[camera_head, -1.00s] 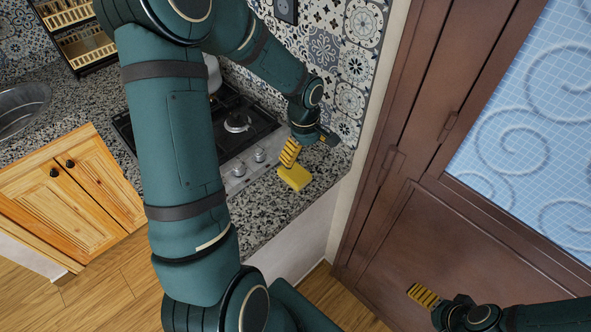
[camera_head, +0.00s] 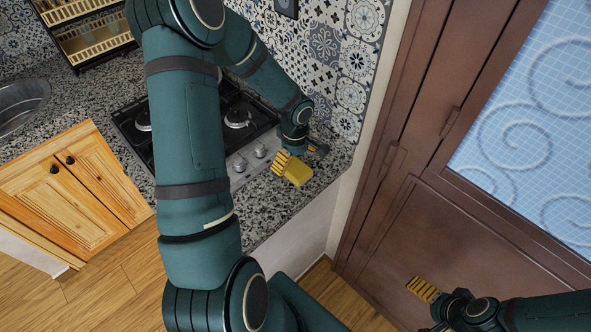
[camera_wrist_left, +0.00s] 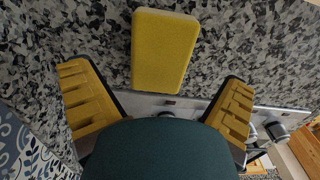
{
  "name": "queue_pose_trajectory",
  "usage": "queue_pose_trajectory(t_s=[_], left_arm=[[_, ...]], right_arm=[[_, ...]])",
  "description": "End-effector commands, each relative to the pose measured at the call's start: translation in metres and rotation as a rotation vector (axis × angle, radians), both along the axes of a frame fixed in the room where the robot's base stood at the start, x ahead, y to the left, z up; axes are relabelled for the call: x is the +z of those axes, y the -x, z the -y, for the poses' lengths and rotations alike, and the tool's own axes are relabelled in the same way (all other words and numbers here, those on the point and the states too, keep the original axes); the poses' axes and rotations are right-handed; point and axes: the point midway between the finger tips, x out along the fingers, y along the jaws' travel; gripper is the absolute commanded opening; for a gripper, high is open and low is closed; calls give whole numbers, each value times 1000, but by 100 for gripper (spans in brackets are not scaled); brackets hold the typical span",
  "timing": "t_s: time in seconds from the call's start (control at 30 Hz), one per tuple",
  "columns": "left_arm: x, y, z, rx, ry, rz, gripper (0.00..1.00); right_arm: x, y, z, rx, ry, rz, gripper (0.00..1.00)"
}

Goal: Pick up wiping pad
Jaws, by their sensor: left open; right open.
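The wiping pad (camera_head: 299,173) is a yellow block with rounded corners on the speckled counter, near its right end. My left gripper (camera_head: 296,161) is just above and beside the pad, its yellow fingers partly overlapping it in the head view. In the left wrist view, the pad (camera_wrist_left: 164,50) lies ahead, in line with the gap between the open fingers of my left gripper (camera_wrist_left: 157,105). My right gripper (camera_head: 428,300) is held low in front of the brown door, apart from the counter; only one yellow finger shows clearly.
A stove (camera_head: 223,118) with knobs stands left of the pad. A patterned tile wall (camera_head: 335,60) rises behind the counter. The counter (camera_head: 262,215) is bare in front of the pad. A brown door (camera_head: 400,245) is at the right, and a dish rack (camera_head: 95,40) at the back left.

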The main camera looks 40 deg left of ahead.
Motion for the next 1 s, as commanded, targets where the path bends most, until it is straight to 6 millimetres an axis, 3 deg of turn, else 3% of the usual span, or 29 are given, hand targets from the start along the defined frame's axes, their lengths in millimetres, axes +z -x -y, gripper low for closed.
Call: queue_pose_trajectory(t_s=[0.2, 0.5, 0.67, 1.0], left_arm=[[-29, 1, 2, -1, 1, -2, 100], [-32, 0, 2, -1, 0, 0, 100], [-32, 0, 2, -1, 0, 0, 44], [-32, 0, 2, -1, 0, 0, 41]], right_arm=[[-1, 0, 0, 0, 0, 0, 98], [-1, 0, 0, 0, 0, 0, 98], [-1, 0, 0, 0, 0, 0, 98], [-1, 0, 0, 0, 0, 0, 98]])
